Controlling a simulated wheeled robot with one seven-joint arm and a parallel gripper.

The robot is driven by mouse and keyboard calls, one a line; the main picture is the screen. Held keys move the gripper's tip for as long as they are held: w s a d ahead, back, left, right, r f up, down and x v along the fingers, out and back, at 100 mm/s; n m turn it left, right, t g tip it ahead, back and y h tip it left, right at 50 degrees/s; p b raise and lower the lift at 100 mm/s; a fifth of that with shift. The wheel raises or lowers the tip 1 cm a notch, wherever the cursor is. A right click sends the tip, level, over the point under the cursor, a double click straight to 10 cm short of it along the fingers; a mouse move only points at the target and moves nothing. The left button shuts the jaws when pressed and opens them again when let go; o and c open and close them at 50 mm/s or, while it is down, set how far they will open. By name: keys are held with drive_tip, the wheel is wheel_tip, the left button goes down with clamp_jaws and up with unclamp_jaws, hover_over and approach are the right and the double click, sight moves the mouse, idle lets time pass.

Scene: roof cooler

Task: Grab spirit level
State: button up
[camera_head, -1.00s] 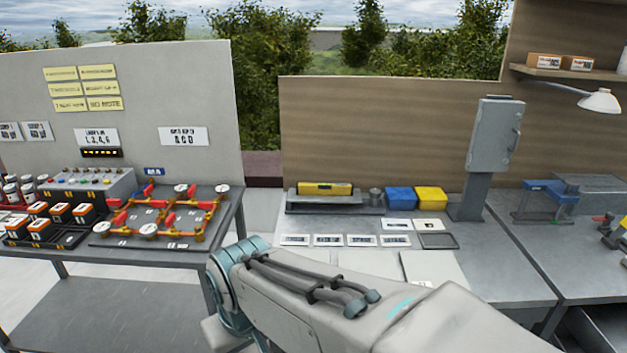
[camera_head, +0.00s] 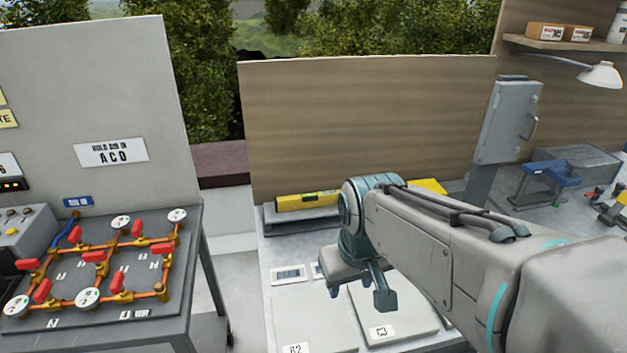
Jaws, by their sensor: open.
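The yellow spirit level (camera_head: 305,201) lies flat on a low grey stand (camera_head: 290,218) at the back of the right workbench, by the wooden panel. Its right end meets the outline of my arm. My arm reaches in from the lower right. My gripper (camera_head: 384,296) hangs from the arm's end over the front of the bench, nearer to me and to the right of the level. It is open, with one finger showing clearly, and is apart from the level. I see nothing held in it.
White plates (camera_head: 315,318) and labels (camera_head: 289,274) lie on the bench. A yellow bin (camera_head: 428,187) shows behind my arm. A grey box on a post (camera_head: 508,120) and a blue vise (camera_head: 550,175) stand right. A pipe-and-gauge board (camera_head: 110,268) fills the left table.

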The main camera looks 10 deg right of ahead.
drive_tip(key=w+r+n+p, duration=0.2)
drive_tip(key=w+r+n, duration=0.3)
drive_tip(key=w, duration=0.6)
drive_tip(key=n+g+p, duration=0.3)
drive_tip(key=n+p, duration=0.3)
drive_tip(key=n, duration=0.6)
hover_over(310, 195)
drive_tip(key=f, duration=0.7)
drive_tip(key=f+p, duration=0.1)
drive_tip(key=f, duration=0.1)
drive_tip(key=shift+w+a+f, duration=0.15)
drive_tip(key=shift+w+f, duration=0.05)
drive_tip(key=shift+w, duration=0.2)
drive_tip(key=f, duration=0.1)
drive_tip(key=f+p, duration=0.1)
drive_tip(key=f, duration=0.2)
drive_tip(key=shift+s+f+p, duration=0.3)
drive_tip(key=shift+s+p, duration=0.05)
drive_tip(key=shift+s, duration=0.05)
drive_tip(key=shift+f, duration=0.55)
clamp_jaws()
